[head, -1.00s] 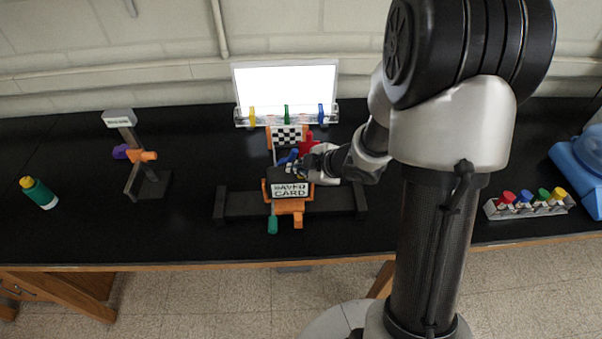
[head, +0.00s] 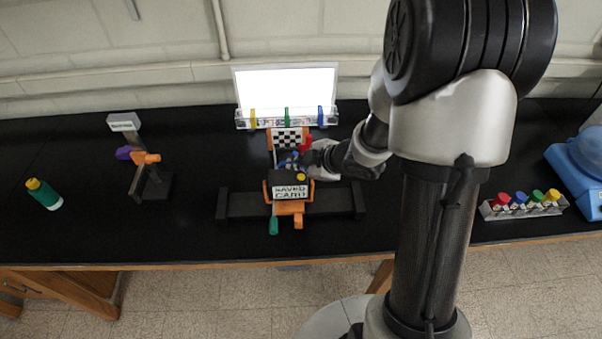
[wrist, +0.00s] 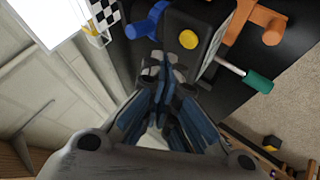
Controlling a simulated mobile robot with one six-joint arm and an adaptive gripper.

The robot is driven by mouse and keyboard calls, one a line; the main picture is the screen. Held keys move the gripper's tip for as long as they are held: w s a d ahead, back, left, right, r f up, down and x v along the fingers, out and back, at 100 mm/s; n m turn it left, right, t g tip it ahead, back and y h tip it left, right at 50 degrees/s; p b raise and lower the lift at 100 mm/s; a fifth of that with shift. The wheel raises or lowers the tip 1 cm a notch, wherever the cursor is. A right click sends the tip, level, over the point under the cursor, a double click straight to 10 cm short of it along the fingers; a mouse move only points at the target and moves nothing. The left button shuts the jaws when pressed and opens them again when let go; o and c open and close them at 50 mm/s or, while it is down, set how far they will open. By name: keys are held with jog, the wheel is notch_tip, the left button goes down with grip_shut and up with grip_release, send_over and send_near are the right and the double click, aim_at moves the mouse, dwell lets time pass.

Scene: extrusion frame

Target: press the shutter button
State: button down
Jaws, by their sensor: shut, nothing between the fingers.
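The black camera box with a "SAVED CARD" panel (head: 289,191) stands on an orange mount in the middle of the bench. A round yellow button (head: 301,176) sits on its top; in the wrist view the yellow button (wrist: 188,39) shows fully, on the dark top face (wrist: 178,24). My gripper (head: 293,162) is just behind the box in the head view. In the wrist view my gripper (wrist: 164,62) is shut and empty, its fingertips close to the button but apart from it in the picture. Whether the tips touch the box I cannot tell.
A checkerboard target (head: 287,138) and a lit white panel (head: 287,88) with coloured clips stand behind. A green-handled rod (wrist: 257,81) sticks out beside the box. A post stand (head: 150,180) and green bottle (head: 45,195) are left; a rack of coloured knobs (head: 523,206) is right.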

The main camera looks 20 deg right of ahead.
aim_at(299, 178)
jog(key=shift+r+p, duration=1.65)
jog(key=shift+r, duration=0.35)
jog(key=shift+f, duration=0.1)
jog(key=s+d+r+m+h+b, duration=0.6)
jog(key=s+m+h+b, duration=0.1)
jog(key=s+m+b, duration=0.15)
jog(key=s+a+f+m+g+y+b, duration=0.1)
jog(key=s+a+m+b, duration=0.2)
jog(key=s, duration=0.6)
jog(key=s+a+f+m+g+y+b, duration=0.1)
jog(key=s+a+f+m+g+b, duration=0.1)
jog(key=s+a, duration=0.4)
jog(key=s+m+b, duration=0.1)
jog(key=s+b, duration=0.1)
jog(key=s, duration=0.1)
jog(key=shift+s+f+g+y, duration=0.15)
jog(key=shift+s+g+y, duration=0.15)
jog(key=shift+s+y, duration=0.1)
